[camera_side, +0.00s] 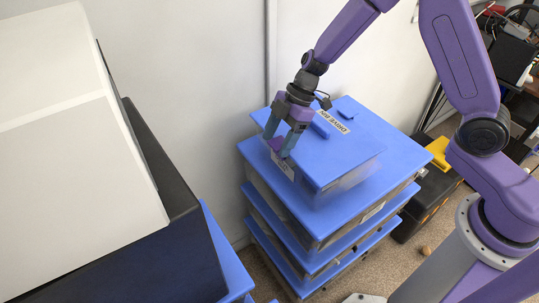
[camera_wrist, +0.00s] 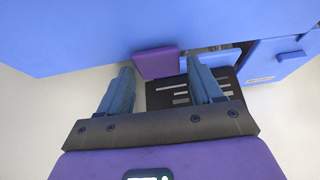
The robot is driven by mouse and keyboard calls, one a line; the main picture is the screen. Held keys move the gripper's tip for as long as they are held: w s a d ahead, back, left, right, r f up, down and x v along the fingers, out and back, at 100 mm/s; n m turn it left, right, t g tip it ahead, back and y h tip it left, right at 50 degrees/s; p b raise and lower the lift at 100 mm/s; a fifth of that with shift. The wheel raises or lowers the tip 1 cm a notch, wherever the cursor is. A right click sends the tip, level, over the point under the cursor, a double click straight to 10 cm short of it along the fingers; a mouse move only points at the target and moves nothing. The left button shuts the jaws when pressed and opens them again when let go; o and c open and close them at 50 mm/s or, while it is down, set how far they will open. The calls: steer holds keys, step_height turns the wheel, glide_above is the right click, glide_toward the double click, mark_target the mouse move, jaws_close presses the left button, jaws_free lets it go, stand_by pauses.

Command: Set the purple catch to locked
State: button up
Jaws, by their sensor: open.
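The purple catch (camera_wrist: 157,62) is a small flat rounded block at the edge of the blue box in the wrist view. It also shows as a small purple patch (camera_side: 276,143) in the side view, partly covered by my fingers. My gripper (camera_side: 279,146) points down at the left front edge of the blue box (camera_side: 352,158). In the wrist view my gripper (camera_wrist: 160,68) is open, with one finger to each side of the catch and nothing held. I cannot tell whether either finger touches the catch, or whether it is locked.
The box sits on a stack of blue-topped units (camera_side: 410,165). A black case with a yellow part (camera_side: 438,153) stands at the right. A large white-and-black block (camera_side: 80,130) fills the left. A pale wall is behind the stack.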

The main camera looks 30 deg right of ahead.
steer(key=shift+r, duration=3)
steer(key=s+d+r+m+h, duration=0.1)
steer(key=s+d, duration=0.3)
steer(key=s, duration=0.6)
steer(key=s+d+r+m+h, duration=0.2)
steer(key=s+d, duration=0.3)
steer(key=s, duration=0.4)
steer(key=s+d+r+m+h, duration=0.2)
steer(key=s+d+r, duration=0.1)
steer(key=s, duration=0.7)
steer(key=shift+s+d, duration=0.35)
steer(key=shift+d, duration=0.3)
steer(key=shift+r, duration=0.1)
